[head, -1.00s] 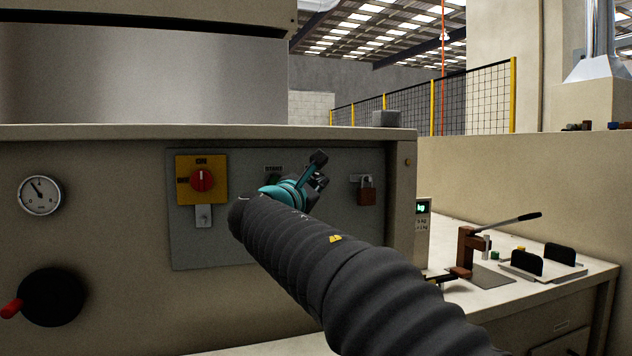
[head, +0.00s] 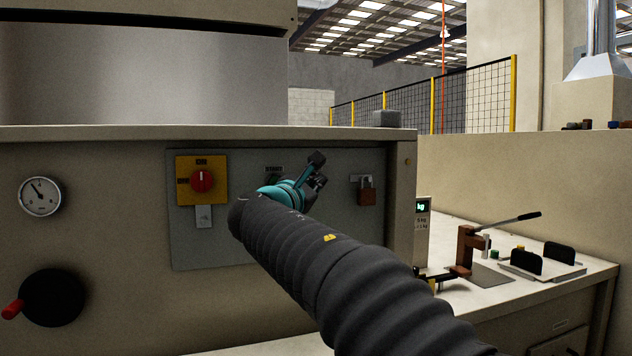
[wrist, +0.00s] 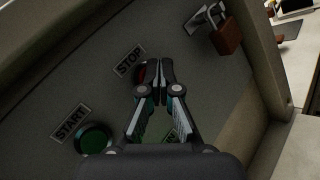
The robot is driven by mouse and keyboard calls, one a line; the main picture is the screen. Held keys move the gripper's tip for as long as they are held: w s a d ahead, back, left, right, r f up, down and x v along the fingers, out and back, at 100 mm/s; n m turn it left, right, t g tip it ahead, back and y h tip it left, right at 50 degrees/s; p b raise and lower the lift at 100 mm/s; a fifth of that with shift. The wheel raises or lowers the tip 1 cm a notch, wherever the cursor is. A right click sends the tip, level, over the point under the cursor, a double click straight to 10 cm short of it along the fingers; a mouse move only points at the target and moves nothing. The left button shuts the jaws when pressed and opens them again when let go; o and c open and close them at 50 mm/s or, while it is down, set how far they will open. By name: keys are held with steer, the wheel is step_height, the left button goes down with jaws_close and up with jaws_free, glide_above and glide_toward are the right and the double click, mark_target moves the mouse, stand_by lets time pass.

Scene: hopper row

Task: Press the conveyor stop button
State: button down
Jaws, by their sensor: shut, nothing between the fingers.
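The stop button is a red button (wrist: 140,72) below the STOP label (wrist: 129,61) in the wrist view. It is partly hidden behind my gripper's fingertips. My gripper (wrist: 160,66) is shut and empty, its tips over or just beside the red button; I cannot tell whether they touch it. A green button (wrist: 94,140) sits by the START label (wrist: 71,123). In the head view my gripper (head: 312,180) is in front of the grey control panel (head: 235,245), and my arm hides the buttons.
A red rotary switch on a yellow plate (head: 186,164) is left on the panel. A padlock (head: 366,196) hangs on the right, also in the wrist view (wrist: 227,38). A gauge (head: 40,196) and a red-handled wheel (head: 52,297) are farther left. A bench with a lever press (head: 467,250) stands right.

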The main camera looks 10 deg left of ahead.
steer(key=shift+w+a, duration=0.1)
steer(key=shift+w, duration=0.1)
steer(key=shift+s, duration=0.15)
stand_by(0.5)
steer(key=shift+s+d+b, duration=0.45)
steer(key=shift+s+d, duration=0.05)
steer(key=shift+s, duration=0.1)
steer(key=shift+s+d+b, duration=0.4)
steer(key=shift+s+b, duration=0.05)
steer(key=shift+s, duration=0.25)
steer(key=shift+s+d+b, duration=0.45)
steer(key=shift+s, duration=0.3)
steer(key=shift+s+d+b, duration=0.4)
steer(key=shift+s+b, duration=0.05)
steer(key=shift+s, duration=0.25)
